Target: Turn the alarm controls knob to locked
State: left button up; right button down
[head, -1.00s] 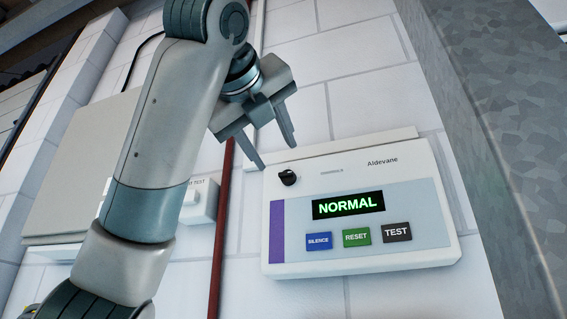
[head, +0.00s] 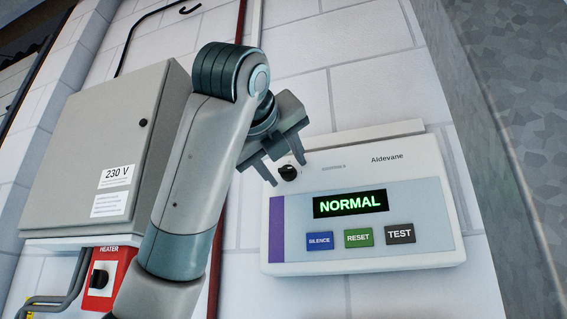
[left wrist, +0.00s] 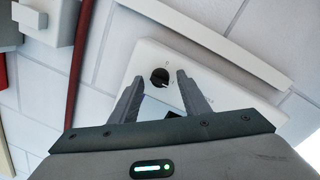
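The alarm controls panel (head: 362,240) is a white box on the wall with a lit NORMAL display (head: 350,204). Its small black knob (head: 288,173) sits at the panel's upper left. My left gripper (head: 288,184) is open and empty, with its fingertips close around the knob in the head view. In the left wrist view the knob (left wrist: 160,77) shows just beyond and between the two spread fingers (left wrist: 158,82), apparently not gripped. A small white mark shows on the knob; its exact setting is hard to read. My right gripper is not in view.
Below the display are a blue SILENCE button (head: 320,241), a green RESET button (head: 358,238) and a TEST button (head: 400,233). A grey 230 V cabinet (head: 105,150) and a red HEATER switch box (head: 104,280) are at left. A red pipe (head: 216,270) runs beside the panel.

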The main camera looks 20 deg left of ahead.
pick_arm(q)
jog(key=c, duration=1)
jog(key=shift+o, duration=0.2)
jog(key=shift+n, duration=0.4)
jog(key=n+b, duration=0.2)
jog(key=shift+n, duration=0.3)
jog(key=n+b, duration=0.1)
jog(key=n, duration=0.3)
jog(key=shift+g+b, duration=0.3)
jog(key=shift+b, duration=0.1)
jog(key=n+h+b, duration=0.1)
jog(key=n+b, duration=0.1)
jog(key=n, duration=0.3)
jog(key=shift+a, duration=0.1)
jog(key=shift+r+n+h+b, duration=0.15)
jog(key=shift+n+h+b, duration=0.25)
jog(key=shift+n, duration=1.5)
